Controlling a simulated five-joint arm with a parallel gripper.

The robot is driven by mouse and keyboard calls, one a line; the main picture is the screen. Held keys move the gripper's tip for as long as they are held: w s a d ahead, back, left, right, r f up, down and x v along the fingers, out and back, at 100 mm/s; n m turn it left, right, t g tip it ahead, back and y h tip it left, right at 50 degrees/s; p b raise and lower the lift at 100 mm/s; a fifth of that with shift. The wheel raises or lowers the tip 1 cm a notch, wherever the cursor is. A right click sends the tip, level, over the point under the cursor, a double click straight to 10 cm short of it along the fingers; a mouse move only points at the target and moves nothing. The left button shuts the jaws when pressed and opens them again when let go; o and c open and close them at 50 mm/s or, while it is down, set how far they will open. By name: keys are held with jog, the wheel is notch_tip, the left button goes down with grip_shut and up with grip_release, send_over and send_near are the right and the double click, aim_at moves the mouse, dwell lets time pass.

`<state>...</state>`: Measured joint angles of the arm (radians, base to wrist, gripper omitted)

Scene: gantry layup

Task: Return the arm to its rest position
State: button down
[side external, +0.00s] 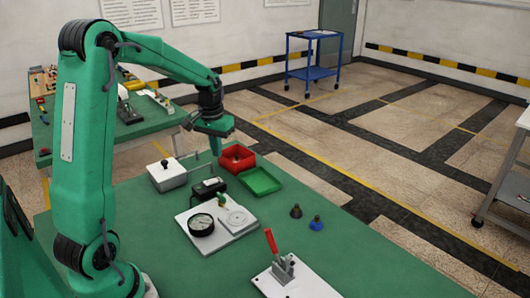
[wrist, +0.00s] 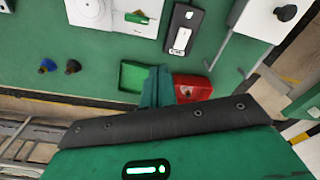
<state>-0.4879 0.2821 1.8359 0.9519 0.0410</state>
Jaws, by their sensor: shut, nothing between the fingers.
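My green arm stands at the left of the side external view, its upper links reaching over the bench. My gripper (side external: 215,150) hangs from the dark wrist joint, above the bench near the red bin (side external: 237,157). Its fingers are together with nothing between them. In the wrist view the green fingers (wrist: 157,90) point toward the gap between the green tray (wrist: 132,76) and the red bin (wrist: 192,88). They cover part of both. Whether the fingertips touch anything below is not clear.
A gauge plate (side external: 218,222), a black box (side external: 208,188) and a white box with a black knob (side external: 167,175) stand near the gripper. A blue knob (side external: 316,223), a dark knob (side external: 296,211) and a red-handled clamp (side external: 272,242) are farther forward. The bench's right front is bare.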

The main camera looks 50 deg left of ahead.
jog(key=s+d+r+m+t, duration=0.1)
jog(key=s+d+r, duration=0.25)
jog(key=d, duration=0.25)
jog(key=s+d+r+m+t, duration=0.1)
jog(key=s+d+r, duration=0.1)
jog(key=d+r, duration=0.35)
jog(key=s+d+m+t, duration=0.2)
jog(key=s+d+m, duration=0.1)
jog(key=s+d, duration=0.6)
jog(key=shift+s+r+t, duration=0.15)
jog(key=shift+s+t, duration=0.25)
jog(key=shift+s, duration=0.7)
jog(key=shift+d, duration=0.1)
